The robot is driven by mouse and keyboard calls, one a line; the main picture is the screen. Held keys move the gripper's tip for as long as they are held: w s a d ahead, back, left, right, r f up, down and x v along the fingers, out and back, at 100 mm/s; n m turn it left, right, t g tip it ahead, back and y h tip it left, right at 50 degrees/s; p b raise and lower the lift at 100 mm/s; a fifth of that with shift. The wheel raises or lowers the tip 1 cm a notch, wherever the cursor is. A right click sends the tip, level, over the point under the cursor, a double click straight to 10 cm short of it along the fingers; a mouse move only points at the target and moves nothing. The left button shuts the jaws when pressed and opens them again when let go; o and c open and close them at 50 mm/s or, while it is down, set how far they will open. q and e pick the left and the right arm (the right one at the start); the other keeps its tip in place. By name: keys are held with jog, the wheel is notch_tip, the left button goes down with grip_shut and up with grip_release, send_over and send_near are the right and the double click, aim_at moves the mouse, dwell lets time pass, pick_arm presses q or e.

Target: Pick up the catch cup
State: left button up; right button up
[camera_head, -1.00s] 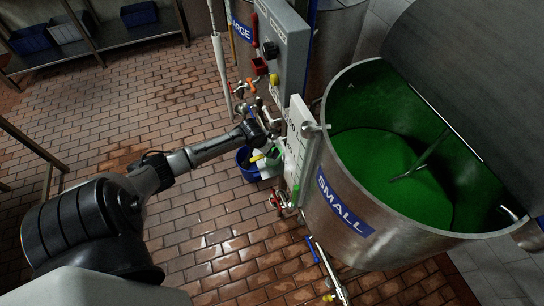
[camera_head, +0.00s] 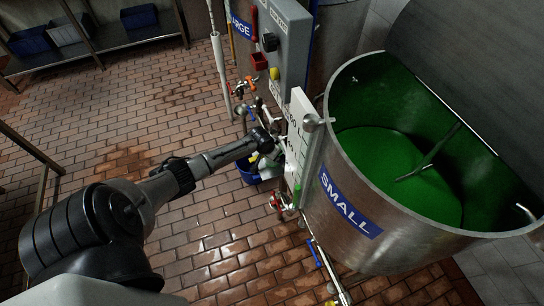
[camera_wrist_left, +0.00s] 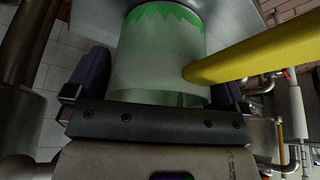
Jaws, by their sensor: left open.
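A pale translucent cylinder with a green zigzag band, apparently the catch cup (camera_wrist_left: 158,62), fills the upper middle of the left wrist view. My left gripper (camera_wrist_left: 158,85) is open, with one dark finger on each side of the cylinder. I cannot tell whether the fingers touch it. In the head view my left gripper (camera_head: 264,142) is low beside the small tank's white level board; a pale green shape, likely the cup (camera_head: 271,167), shows just below it, partly hidden. My right gripper is not in view.
A yellow bar (camera_wrist_left: 255,55) crosses close in front of the cup at the right. A blue bucket (camera_head: 248,175) stands on the brick floor below the gripper. The small tank (camera_head: 350,225), the grey control box (camera_head: 290,45) and valves crowd the right; floor at the left is clear.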

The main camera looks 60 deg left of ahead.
pick_arm(q)
jog(key=c, duration=0.8)
jog(key=shift+o, duration=0.2)
jog(key=shift+r, duration=0.2)
